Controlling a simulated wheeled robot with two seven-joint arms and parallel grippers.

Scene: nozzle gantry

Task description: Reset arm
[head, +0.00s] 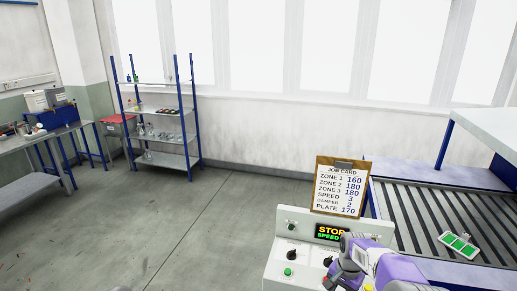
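My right arm (388,268), purple and grey, reaches in from the bottom right over the front of a white control panel (287,229). My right gripper (338,283) is low at the bottom edge, over the panel's lower right. It is small and partly cut off, so its opening is unclear. The panel has a lit display (330,232) reading STOP and SPEED, a green button (289,271) and black knobs (292,254). A job card (341,187) on a clipboard stands above the panel.
A slatted roller conveyor (430,215) runs at the right, with a green-marked plate (458,245) on it. A blue-posted shelf rack (165,160) stands by the back wall. A workbench (50,136) stands at the left. The floor between is clear.

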